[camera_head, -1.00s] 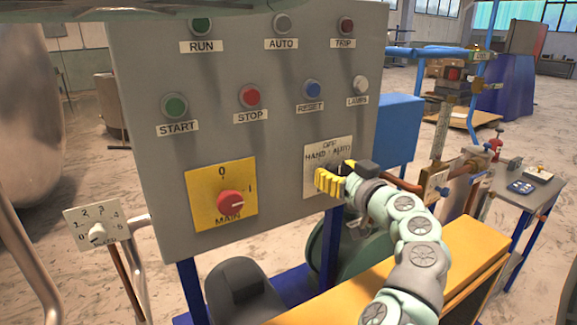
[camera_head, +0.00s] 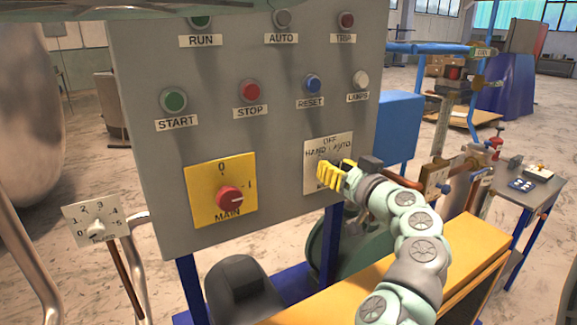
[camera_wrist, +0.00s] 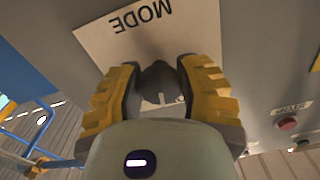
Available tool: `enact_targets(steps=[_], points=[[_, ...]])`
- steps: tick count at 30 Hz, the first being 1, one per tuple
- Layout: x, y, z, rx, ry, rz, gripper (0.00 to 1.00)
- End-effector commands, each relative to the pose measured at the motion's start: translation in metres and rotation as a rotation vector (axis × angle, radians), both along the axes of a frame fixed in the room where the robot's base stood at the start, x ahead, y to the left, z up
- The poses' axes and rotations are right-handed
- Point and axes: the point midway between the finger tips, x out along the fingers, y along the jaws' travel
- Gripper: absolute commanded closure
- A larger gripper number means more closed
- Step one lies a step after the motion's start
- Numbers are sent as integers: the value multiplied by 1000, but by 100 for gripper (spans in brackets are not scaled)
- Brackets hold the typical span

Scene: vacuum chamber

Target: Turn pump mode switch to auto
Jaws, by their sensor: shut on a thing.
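The pump mode switch sits on a cream plate (camera_head: 341,147) lettered OFF, HAND and AUTO, at the lower right of the grey panel. My gripper (camera_head: 335,176) is at this plate, its yellow fingers covering the switch knob in the head view. In the wrist view the dark knob (camera_wrist: 160,82) is between the two yellow-and-black fingers of my gripper (camera_wrist: 163,94), which are shut on it. The word MODE shows upside down on the plate (camera_wrist: 140,20) above it. A pale mark shows on the knob's lower part; which position it points to is unclear.
A red main switch (camera_head: 229,198) on a yellow plate is left of my gripper. Push buttons, including the blue RESET (camera_head: 313,84) and red STOP (camera_head: 249,90), are above. A yellow-topped bench (camera_head: 458,255) lies below my arm.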

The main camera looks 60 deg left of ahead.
Motion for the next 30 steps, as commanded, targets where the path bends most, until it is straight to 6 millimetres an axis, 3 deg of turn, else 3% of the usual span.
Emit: enact_targets(steps=[15, 30], points=[[0, 0, 2, 37, 425, -1, 100], [-1, 0, 2, 51, 621, 2, 100]])
